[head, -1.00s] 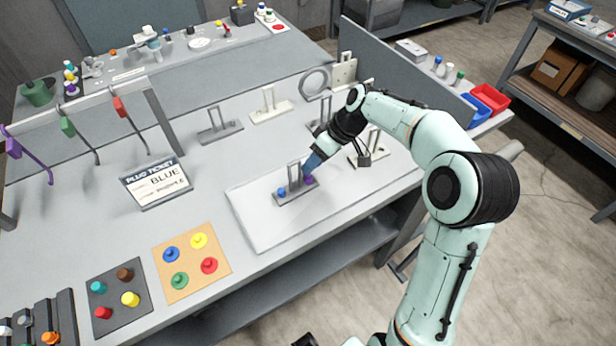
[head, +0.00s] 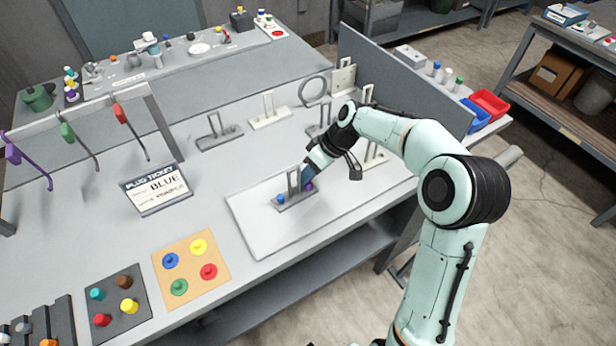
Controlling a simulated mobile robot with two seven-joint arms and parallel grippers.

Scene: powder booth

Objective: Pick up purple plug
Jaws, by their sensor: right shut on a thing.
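The purple plug (head: 309,187) is at the right end of a grey bracket (head: 290,203) that stands on a white board (head: 262,238). My right gripper (head: 308,180) reaches down from the right and is shut on the purple plug, which is partly hidden by the gripper. A blue plug (head: 281,199) sits at the left end of the same bracket. I cannot tell whether the purple plug is clear of the bracket. My left gripper does not show.
A tan board (head: 191,292) with coloured plugs and a dark tray (head: 118,322) lie in front. More brackets (head: 219,133) stand behind. The white board's front part is clear.

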